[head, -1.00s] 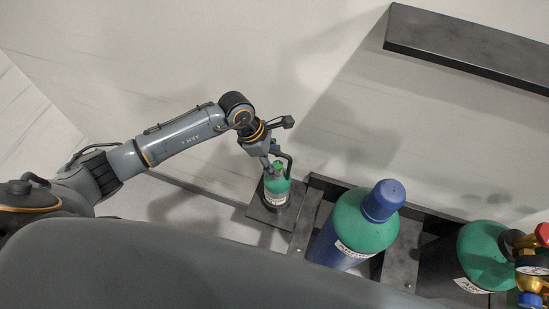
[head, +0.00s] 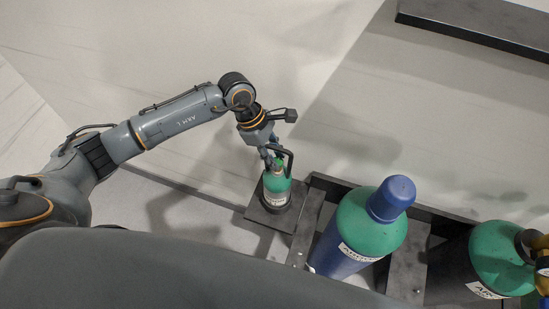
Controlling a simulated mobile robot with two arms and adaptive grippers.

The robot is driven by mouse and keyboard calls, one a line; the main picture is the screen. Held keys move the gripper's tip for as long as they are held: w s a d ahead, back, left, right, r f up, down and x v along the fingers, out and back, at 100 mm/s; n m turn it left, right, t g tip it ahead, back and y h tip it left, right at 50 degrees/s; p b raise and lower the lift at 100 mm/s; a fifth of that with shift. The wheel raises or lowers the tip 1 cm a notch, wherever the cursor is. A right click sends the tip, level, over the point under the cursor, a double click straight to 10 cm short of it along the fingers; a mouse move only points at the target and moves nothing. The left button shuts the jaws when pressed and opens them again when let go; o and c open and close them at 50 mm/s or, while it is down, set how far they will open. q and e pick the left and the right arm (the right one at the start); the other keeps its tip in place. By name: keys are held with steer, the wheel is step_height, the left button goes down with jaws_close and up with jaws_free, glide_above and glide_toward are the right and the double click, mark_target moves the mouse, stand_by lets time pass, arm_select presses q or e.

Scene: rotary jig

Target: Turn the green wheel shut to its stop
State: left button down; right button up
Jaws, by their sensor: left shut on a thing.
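The green wheel (head: 279,162) sits on top of a small green gas cylinder (head: 277,185), mostly hidden by my gripper. The cylinder stands upright on a dark square plate (head: 257,213). My left gripper (head: 277,158) comes down from above and is shut on the green wheel, with fingers on both sides of it. How far the wheel is turned cannot be seen. My right gripper does not show.
A large blue and green cylinder with a blue cap (head: 391,198) stands in a dark rack (head: 405,275) to the right. Another green-topped cylinder (head: 497,255) with a brass fitting stands farther right. A dark shelf (head: 470,33) is at upper right.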

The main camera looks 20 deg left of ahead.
arm_select(q)
steer(key=c, duration=1.1)
jaws_free()
steer(key=shift+o, duration=0.2)
steer(key=v, duration=1.2)
